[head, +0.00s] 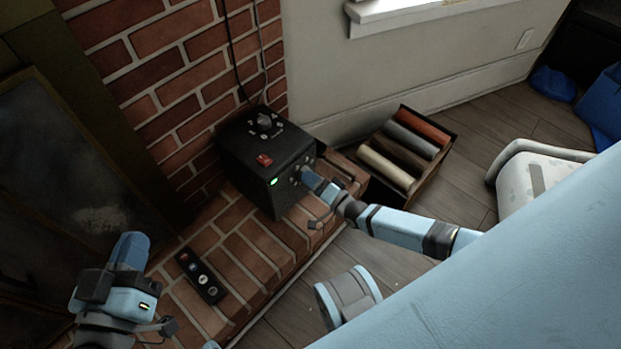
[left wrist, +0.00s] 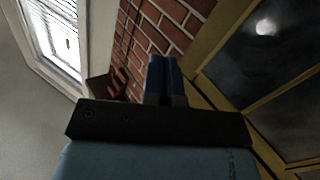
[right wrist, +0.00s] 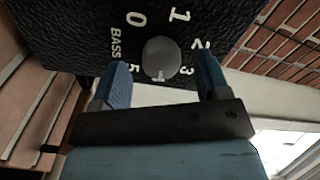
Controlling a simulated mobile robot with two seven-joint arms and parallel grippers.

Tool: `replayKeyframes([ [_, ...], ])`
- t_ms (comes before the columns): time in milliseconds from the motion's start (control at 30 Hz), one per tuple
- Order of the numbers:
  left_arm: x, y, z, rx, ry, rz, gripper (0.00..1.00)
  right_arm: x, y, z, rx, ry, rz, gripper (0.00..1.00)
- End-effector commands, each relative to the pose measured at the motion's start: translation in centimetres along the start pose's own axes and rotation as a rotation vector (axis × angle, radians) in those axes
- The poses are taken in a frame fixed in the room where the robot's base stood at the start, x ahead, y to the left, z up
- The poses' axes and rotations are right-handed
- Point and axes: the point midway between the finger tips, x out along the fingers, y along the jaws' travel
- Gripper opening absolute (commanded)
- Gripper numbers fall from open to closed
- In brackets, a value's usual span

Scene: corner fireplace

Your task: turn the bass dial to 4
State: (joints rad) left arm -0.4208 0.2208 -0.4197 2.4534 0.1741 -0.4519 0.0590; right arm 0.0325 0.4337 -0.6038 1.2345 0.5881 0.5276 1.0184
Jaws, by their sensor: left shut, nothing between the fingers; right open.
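A black amplifier box (head: 245,155) stands on the brick hearth. Its bass dial (right wrist: 161,57), a round grey knob, shows in the right wrist view beside the word BASS, with 0, 1, 2, 3 and 5 around it. A small white mark sits at the knob's edge between 3 and 5; I cannot tell if it is a pointer or a numeral. My right gripper (right wrist: 162,66) is open, its blue fingers on either side of the knob; contact is unclear. It also shows at the box's side in the head view (head: 313,182). My left gripper (head: 131,240) is shut and empty, away from the box.
A dark remote (head: 200,276) lies on the brick hearth (head: 255,255). A crate with several rolls (head: 405,150) stands right of the box, near my right forearm. A brick wall (head: 165,75) rises behind. Another knob (head: 264,121) and a red switch (head: 264,160) are on the box.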

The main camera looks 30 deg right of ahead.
Motion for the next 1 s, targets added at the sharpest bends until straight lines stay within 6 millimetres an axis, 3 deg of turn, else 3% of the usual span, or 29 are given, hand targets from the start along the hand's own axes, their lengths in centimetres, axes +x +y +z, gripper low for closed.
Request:
replayKeyframes([
  [200,-0.1,0.5,-2.5,-0.007,0.076,-0.010,0.00,-4.8,-0.3,-0.1,0.000,-0.002,0.004,0.69],
  [500,-0.4,0.8,-4.6,0.000,0.152,-0.016,0.00,-10.9,-0.1,-0.1,-0.001,-0.002,0.003,0.69],
  [700,-0.5,0.8,-5.1,0.001,0.173,-0.017,0.00,-12.6,-0.1,0.0,0.000,-0.001,0.001,0.69],
  [1000,-0.5,0.8,-5.1,0.001,0.178,-0.017,0.00,-12.9,0.0,0.0,0.000,0.000,0.000,0.69],
])
